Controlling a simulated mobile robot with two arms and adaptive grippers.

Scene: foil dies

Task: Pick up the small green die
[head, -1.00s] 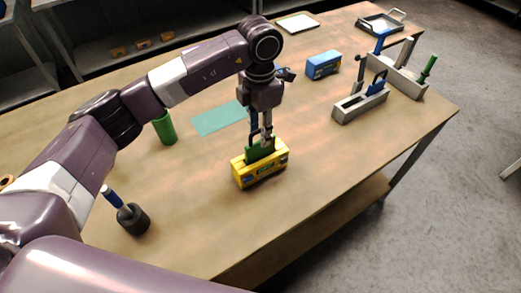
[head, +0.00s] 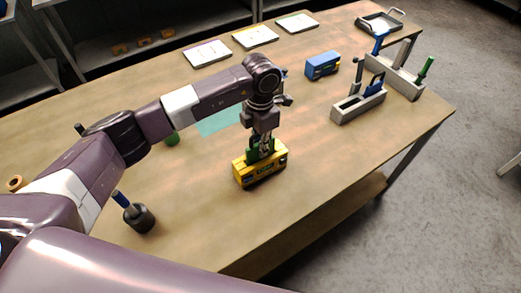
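A yellow box (head: 262,171) with dark ends stands near the middle of the table. A green piece (head: 251,148), which looks like the small green die, stands upright at the top of the box. My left gripper (head: 266,149) points straight down over the box. Its fingers are in front of the green piece, and green shows on both sides of them. The fingers hide the middle of the piece. I cannot tell whether they are open or closed on it. My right gripper is out of view.
Grey holders (head: 343,117) with upright blue and green-handled pieces stand at right. A blue box (head: 322,65) is behind. White cards (head: 207,54) lie at the back. A teal mat (head: 218,122), green cylinder (head: 172,139) and black pot (head: 139,218) lie left. The front right tabletop is clear.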

